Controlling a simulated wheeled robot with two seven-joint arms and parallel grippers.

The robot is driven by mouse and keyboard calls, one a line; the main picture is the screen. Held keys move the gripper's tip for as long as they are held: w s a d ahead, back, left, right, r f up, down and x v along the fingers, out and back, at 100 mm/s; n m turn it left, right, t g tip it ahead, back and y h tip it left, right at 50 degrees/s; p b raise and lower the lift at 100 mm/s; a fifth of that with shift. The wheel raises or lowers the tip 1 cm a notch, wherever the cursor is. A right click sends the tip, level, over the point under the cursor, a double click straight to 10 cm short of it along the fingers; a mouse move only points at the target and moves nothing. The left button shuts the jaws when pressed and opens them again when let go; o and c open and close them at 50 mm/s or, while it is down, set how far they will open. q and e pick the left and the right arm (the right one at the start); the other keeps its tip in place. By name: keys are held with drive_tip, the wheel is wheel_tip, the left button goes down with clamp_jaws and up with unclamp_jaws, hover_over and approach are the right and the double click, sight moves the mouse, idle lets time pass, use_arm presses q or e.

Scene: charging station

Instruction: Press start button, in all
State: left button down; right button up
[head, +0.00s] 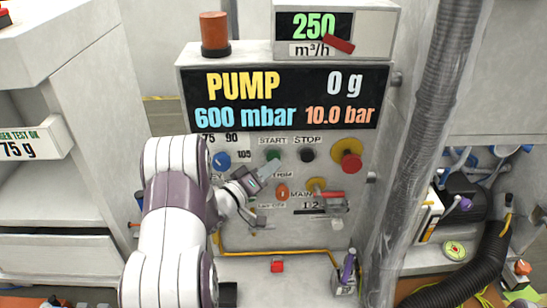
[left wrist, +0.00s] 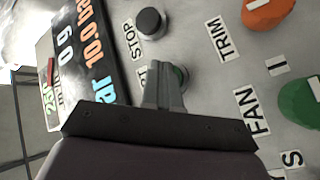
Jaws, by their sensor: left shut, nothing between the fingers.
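The green start button (head: 272,154) sits on the grey pump panel under the START label. In the left wrist view the start button (left wrist: 182,74) is mostly hidden behind the fingers. My left gripper (head: 267,169) is shut and empty, its fingertips just below the button in the head view. In the left wrist view the closed fingers (left wrist: 164,72) point at the panel and overlap the button's edge. I cannot tell whether they touch it. The black stop button (head: 307,155) is to the right of the start button. It also shows in the left wrist view (left wrist: 150,22).
The panel also carries a blue knob (head: 221,161), an orange knob (head: 283,192), a red and yellow knob (head: 347,155) and a red-handled lever (head: 331,195). A display (head: 284,97) reads PUMP, 0 g, 600 mbar, 10.0 bar. A grey hose (head: 434,90) hangs at the right.

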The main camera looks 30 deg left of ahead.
use_arm(q)
drive_tip(key=shift+s+d, duration=0.2)
drive_tip(key=shift+s, duration=0.2)
drive_tip(key=s+d, duration=0.1)
drive_tip(key=s+p, duration=0.1)
drive_tip(key=s+d, duration=0.1)
drive_tip(key=s, duration=0.1)
drive_tip(key=shift+s+d, duration=0.1)
drive_tip(key=shift+d, duration=0.2)
idle(0.7)
